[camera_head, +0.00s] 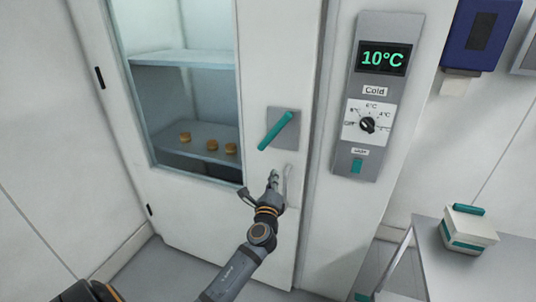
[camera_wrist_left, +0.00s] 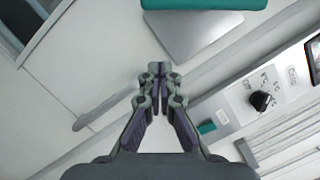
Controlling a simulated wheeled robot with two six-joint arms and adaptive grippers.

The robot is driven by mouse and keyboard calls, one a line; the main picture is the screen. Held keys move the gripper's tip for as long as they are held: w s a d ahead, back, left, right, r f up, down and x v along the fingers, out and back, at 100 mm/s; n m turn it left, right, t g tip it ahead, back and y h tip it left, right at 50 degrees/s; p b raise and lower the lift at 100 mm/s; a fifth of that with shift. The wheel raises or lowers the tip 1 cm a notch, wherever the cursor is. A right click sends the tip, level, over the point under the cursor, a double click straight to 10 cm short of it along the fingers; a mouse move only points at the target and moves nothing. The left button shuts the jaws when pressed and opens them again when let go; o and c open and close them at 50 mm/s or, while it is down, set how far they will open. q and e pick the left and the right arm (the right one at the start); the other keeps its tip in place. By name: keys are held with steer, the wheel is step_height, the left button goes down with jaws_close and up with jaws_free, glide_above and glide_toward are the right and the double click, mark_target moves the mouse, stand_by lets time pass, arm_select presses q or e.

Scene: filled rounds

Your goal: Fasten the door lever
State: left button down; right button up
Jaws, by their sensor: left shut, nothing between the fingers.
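The teal door lever (camera_head: 276,131) sits on a grey plate (camera_head: 290,115) on the white door (camera_head: 270,65). It is tilted, its upper end to the right. In the left wrist view, part of the teal lever (camera_wrist_left: 190,4) shows at the top edge, with the plate (camera_wrist_left: 195,35) below it. My left gripper (camera_head: 273,176) is just below the lever and apart from it. Its fingers (camera_wrist_left: 158,68) are shut with nothing between them. My right gripper is in neither view.
A control panel (camera_head: 378,95) right of the door has a 10°C display (camera_head: 384,58), a dial (camera_head: 367,124) and a teal switch (camera_head: 356,166). Small brown rounds (camera_head: 212,145) sit on a shelf behind the door's glass. A table (camera_head: 450,262) at lower right holds a white box (camera_head: 468,230).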

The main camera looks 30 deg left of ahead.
arm_select(q)
steer(key=w+a+r+p, duration=0.3)
steer(key=w+a, duration=0.3)
steer(key=shift+a+r+p, duration=0.15)
steer(key=shift+a+p, duration=0.05)
steer(key=shift+p, duration=0.1)
